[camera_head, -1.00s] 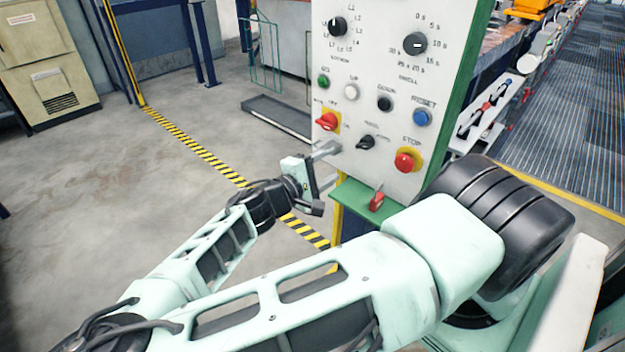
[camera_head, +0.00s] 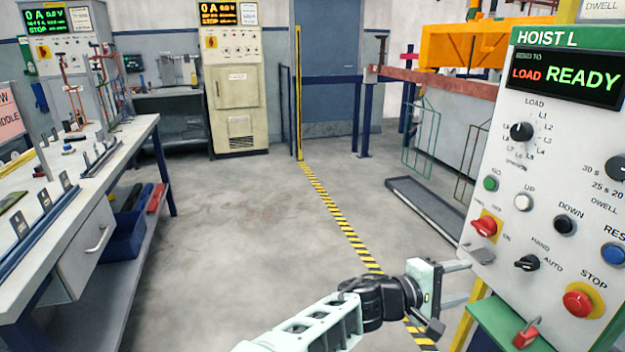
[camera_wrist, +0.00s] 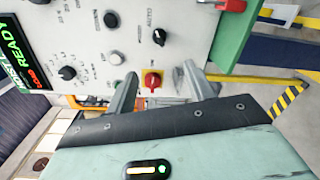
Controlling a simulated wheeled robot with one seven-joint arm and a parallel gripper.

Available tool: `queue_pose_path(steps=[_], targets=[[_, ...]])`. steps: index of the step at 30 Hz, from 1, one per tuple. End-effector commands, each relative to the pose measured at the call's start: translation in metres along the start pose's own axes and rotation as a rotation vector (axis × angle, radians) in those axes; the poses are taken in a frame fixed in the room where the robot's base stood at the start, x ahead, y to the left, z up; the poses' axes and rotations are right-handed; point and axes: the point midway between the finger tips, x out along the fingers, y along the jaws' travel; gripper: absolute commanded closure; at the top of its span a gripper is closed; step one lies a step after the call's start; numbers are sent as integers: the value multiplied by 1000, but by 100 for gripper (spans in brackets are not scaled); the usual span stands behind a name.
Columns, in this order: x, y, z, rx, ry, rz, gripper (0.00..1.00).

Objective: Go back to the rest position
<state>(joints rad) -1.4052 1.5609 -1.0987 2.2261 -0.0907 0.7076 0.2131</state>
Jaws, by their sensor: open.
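My gripper (camera_head: 468,283) is at the lower right of the head view, in front of the lower left part of the hoist control panel (camera_head: 545,160). Its two fingers are spread apart with nothing between them. In the wrist view the open fingers (camera_wrist: 160,92) point at the panel, and a red switch on a yellow plate (camera_wrist: 152,80) shows between them. In the head view that red switch (camera_head: 487,228) is just above the fingers. I cannot tell whether a fingertip touches the panel. The panel's display (camera_head: 567,77) reads "LOAD READY".
A workbench (camera_head: 100,165) with racks and tools stands at the left. Cream cabinets (camera_head: 235,90) stand at the back. A low dark tray (camera_head: 425,205) lies on the floor left of the panel. A green ledge with a red padlock (camera_head: 525,335) juts out below the panel. The middle floor is clear.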

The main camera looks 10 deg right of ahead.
Motion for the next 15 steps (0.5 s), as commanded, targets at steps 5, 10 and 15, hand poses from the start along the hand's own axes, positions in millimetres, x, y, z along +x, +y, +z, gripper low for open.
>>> queue_pose_path(steps=[5,10,15], targets=[[4,-28,12,-55,-36,-130,47],[-12,-81,41,-169,-80,-409,47],[-54,-113,67,-266,-71,-692,47]])
